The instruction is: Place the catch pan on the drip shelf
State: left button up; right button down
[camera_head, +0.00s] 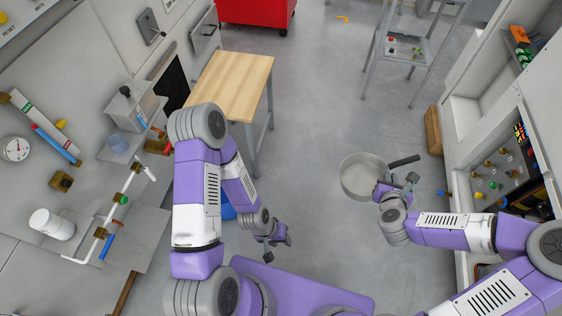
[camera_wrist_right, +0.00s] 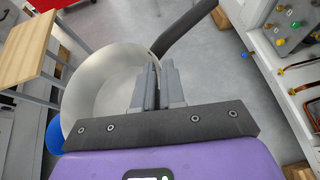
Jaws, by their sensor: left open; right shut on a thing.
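The catch pan (camera_head: 364,176) is a round grey metal pan with a dark handle; it also shows in the right wrist view (camera_wrist_right: 98,90). My right gripper (camera_head: 396,187) is shut on the pan's rim near the handle, and its fingers (camera_wrist_right: 155,82) hide part of that rim. The pan is held level or nearly so, above the floor. My left gripper (camera_head: 280,238) is open and empty, in the lower middle. Two grey shelves stick out from the left wall, a small upper one (camera_head: 117,148) and a larger lower one (camera_head: 138,238); I cannot tell which is the drip shelf.
White pipes with valves (camera_head: 118,200) run along the left wall. A white canister (camera_head: 52,224) is beside the lower shelf. A wooden-topped table (camera_head: 232,82) stands ahead. A control panel (camera_head: 505,170) is on the right. The floor between is mostly clear.

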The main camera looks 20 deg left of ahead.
aim_at(139, 222)
jog(key=i, duration=0.9)
jog(key=u, duration=3.6)
